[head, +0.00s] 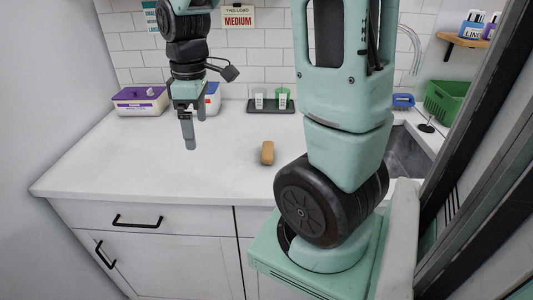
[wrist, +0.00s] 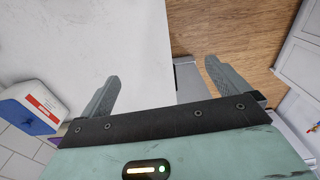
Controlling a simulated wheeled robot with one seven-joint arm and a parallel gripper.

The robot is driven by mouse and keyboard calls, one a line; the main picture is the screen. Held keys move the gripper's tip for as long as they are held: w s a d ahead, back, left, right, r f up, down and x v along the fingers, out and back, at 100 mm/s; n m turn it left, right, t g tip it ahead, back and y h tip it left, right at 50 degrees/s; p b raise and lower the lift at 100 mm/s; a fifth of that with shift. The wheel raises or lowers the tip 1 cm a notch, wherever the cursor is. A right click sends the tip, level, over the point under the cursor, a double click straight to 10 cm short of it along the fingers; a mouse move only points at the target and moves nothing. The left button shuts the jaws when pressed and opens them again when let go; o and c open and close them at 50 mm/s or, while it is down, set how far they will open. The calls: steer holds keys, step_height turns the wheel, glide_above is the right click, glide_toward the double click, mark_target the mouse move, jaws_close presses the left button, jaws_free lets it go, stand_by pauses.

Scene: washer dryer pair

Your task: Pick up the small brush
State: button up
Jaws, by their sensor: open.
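A small tan, rounded block (head: 267,152) lies on the white counter in the head view; it may be the small brush, but no bristles can be made out. A small blue item (head: 403,100) that looks like a scrub brush sits at the back by the sink. My gripper (head: 190,140) points down above the counter, left of the tan block and apart from it. In the wrist view my gripper (wrist: 162,85) is open with nothing between its fingers. Neither brush-like item shows in the wrist view.
A purple-lidded box (head: 140,100) and a white-and-blue box (head: 212,98) stand along the back wall. A dark tray (head: 270,106) holds small cups. A green basket (head: 444,102) is beside the sink (head: 405,155). The left counter (head: 110,165) is clear.

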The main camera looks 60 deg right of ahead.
steer(key=s+d, duration=0.3)
steer(key=d, duration=0.9)
steer(key=m, duration=0.1)
glide_above(268, 149)
step_height(268, 149, down, 10)
steer(key=shift+s+p, duration=0.1)
steer(key=shift+p, duration=0.25)
steer(key=shift+f+p, duration=0.55)
steer(key=shift+f, duration=2.5)
steer(key=c, duration=0.8)
